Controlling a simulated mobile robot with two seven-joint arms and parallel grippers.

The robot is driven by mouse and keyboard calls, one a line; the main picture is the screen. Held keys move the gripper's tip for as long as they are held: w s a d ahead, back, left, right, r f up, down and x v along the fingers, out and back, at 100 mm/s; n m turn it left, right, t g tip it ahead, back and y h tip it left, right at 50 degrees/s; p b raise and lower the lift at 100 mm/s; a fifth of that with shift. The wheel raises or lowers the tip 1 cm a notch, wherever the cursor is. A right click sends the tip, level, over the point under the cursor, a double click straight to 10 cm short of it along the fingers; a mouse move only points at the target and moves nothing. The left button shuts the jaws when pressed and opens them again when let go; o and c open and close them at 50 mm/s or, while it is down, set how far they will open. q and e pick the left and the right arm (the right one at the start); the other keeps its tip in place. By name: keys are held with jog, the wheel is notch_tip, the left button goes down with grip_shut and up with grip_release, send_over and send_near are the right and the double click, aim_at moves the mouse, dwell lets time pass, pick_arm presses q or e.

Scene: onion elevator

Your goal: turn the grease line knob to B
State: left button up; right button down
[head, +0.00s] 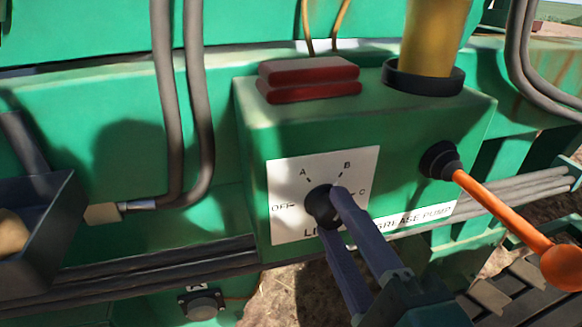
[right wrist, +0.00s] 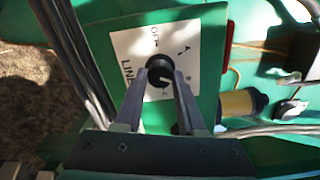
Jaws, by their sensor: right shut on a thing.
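The black grease line knob (head: 319,206) sits on a white dial plate (head: 284,231) marked OFF, A, B and C, on the front of a green box. My right gripper (head: 334,212) is shut on the knob, with one finger on each side. In the right wrist view the knob (right wrist: 160,71) shows between the fingertips (right wrist: 160,82). A pale mark on the knob lies on its lower side there, towards C; its exact setting is hard to tell. The fingers hide part of the plate's lower lettering. My left gripper is out of view.
An orange lever (head: 505,212) juts out right of the dial. A red block (head: 309,79) and a yellow cylinder (head: 432,40) stand on the box. Grey hoses (head: 165,100) and a dark tray (head: 45,230) are at left.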

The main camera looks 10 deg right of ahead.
dwell(0.5)
jog(key=c, duration=0.8)
grip_release()
jog(key=o, duration=0.3)
jog(key=s+b, duration=0.2)
jog(key=s, duration=0.8)
jog(key=shift+d, duration=0.15)
jog(key=shift+w+r, duration=0.1)
